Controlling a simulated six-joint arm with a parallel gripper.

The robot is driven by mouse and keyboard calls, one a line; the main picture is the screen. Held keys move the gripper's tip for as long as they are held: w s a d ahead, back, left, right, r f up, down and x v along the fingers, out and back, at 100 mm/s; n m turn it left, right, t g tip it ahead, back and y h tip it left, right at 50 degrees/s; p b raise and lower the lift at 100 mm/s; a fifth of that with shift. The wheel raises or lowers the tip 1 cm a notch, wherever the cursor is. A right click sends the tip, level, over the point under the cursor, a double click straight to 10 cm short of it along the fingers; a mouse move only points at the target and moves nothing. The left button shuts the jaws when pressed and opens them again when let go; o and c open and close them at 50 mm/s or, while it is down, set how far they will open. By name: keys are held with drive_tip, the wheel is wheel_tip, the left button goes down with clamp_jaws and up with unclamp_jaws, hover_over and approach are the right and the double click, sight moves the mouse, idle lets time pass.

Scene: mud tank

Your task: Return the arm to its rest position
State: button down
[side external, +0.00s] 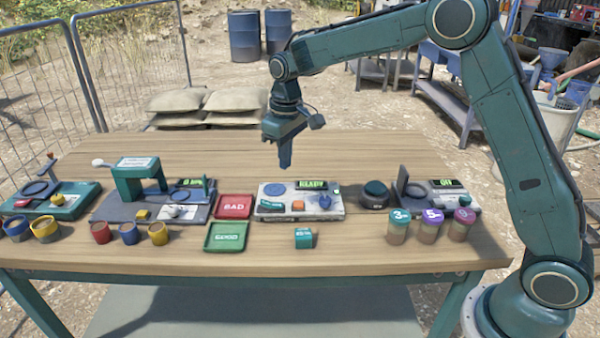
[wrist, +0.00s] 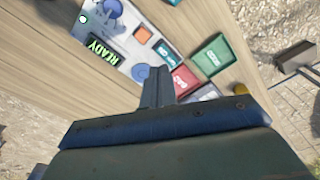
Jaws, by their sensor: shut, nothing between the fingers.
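My gripper (side external: 285,160) is shut and empty. It points down above the back middle of the wooden table (side external: 330,155), behind the device whose display reads READY (side external: 311,185). My arm arches in from the right side of the table. In the wrist view, my shut fingers (wrist: 157,78) point toward the same READY device (wrist: 105,50), with nothing between them.
A red BAD tray (side external: 235,207) and a green GOOD tray (side external: 226,237) lie left of the READY device. Several lidded jars (side external: 432,225) stand at the right front, and small pots (side external: 129,233) at the left front. The table's back strip is clear.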

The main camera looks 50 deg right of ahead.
drive_tip(key=s+d+r+m+t, duration=0.1)
drive_tip(key=s+d+r+t, duration=0.1)
drive_tip(key=s+r, duration=1.2)
drive_tip(key=s+d+f+m+t, duration=0.1)
drive_tip(key=s+f+t, duration=0.2)
drive_tip(key=s, duration=1.7)
drive_tip(key=shift+d+f+m, duration=0.2)
drive_tip(key=shift+f+m, duration=0.1)
drive_tip(key=shift+f, duration=0.25)
